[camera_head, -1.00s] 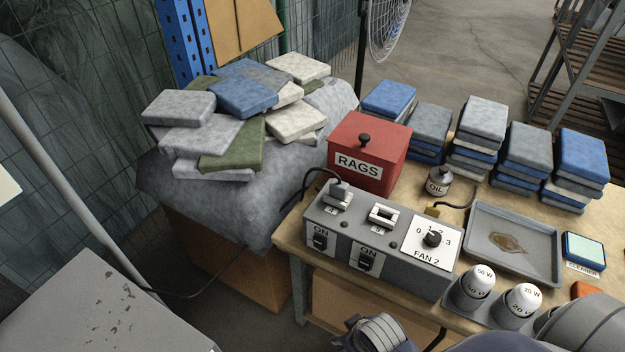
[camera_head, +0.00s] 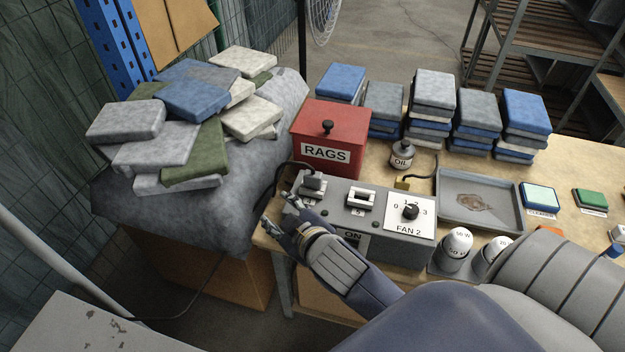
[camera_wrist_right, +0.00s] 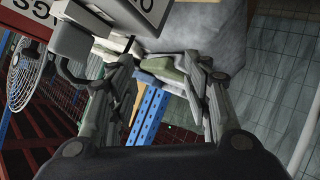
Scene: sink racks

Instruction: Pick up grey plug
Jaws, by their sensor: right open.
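The grey plug (camera_head: 314,183) sits upright at the left socket of the grey control box (camera_head: 383,224), with a dark cable curving behind it. My right gripper (camera_head: 278,207) is open and empty at the box's left front corner, just left of the plug and apart from it. Its hand covers part of the box's front. In the right wrist view the open fingers (camera_wrist_right: 160,68) have nothing between them. The plug (camera_wrist_right: 72,42) shows there at the upper left with its cable, outside the fingers. My left gripper is not in view.
A red RAGS box (camera_head: 330,140) stands behind the control box. A second white socket (camera_head: 360,198) and a FAN 2 knob (camera_head: 410,211) lie to the plug's right. An oil can (camera_head: 402,155) and a metal tray (camera_head: 480,190) are farther right. Folded cloths (camera_head: 190,130) lie left.

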